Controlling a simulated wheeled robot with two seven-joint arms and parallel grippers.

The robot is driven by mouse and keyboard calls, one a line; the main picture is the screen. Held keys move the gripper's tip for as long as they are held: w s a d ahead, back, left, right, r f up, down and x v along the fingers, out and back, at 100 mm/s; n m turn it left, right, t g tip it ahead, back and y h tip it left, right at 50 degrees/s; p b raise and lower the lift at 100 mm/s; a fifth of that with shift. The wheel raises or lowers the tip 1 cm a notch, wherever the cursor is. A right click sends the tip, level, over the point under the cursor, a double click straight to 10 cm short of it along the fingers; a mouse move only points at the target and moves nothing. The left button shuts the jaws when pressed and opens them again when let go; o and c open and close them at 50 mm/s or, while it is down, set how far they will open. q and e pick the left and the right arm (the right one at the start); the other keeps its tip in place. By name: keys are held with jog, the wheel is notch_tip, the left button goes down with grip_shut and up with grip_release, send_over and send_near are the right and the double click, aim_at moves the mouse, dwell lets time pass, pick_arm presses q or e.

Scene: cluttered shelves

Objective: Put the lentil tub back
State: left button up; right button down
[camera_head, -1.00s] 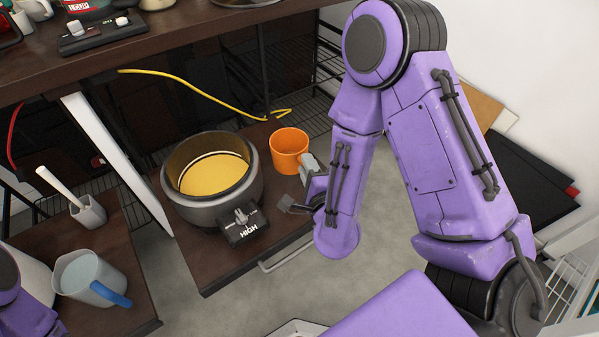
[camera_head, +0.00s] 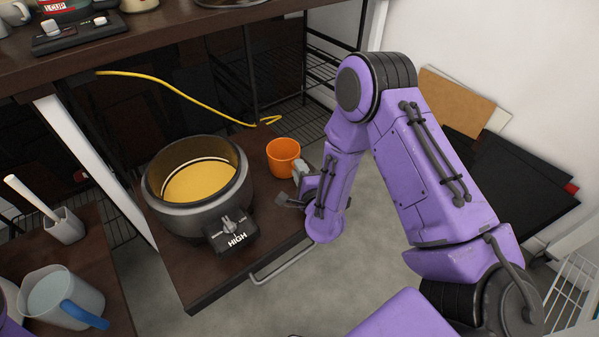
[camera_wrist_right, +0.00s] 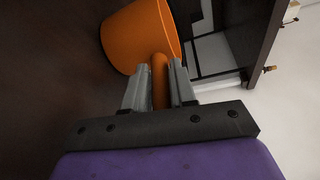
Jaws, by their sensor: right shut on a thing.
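An orange mug-like tub (camera_head: 283,158) is near the far right edge of the pulled-out dark wooden shelf (camera_head: 190,277), right of a grey pot. I see no label, so I cannot tell whether it is the lentil tub. My right gripper (camera_head: 298,172) is at its right side. In the right wrist view, the fingers (camera_wrist_right: 160,80) are shut on the handle of the orange tub (camera_wrist_right: 140,35). I cannot tell whether its base touches the shelf. My left gripper is out of view; only a sliver of purple arm shows at lower left.
The grey pot (camera_head: 190,217) holds yellow contents and has a HIGH dial. A jug with a blue handle (camera_head: 65,297) stands at lower left. A yellow cable (camera_head: 180,93) hangs behind. A dark upper shelf (camera_head: 150,50) overhangs. Wire racks (camera_head: 330,70) stand behind.

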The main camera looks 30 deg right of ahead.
jog(key=c, duration=0.9)
grip_release()
jog(key=shift+f, duration=0.15)
jog(key=shift+r, duration=0.25)
jog(key=p+v, duration=0.1)
jog(key=v, duration=1.1)
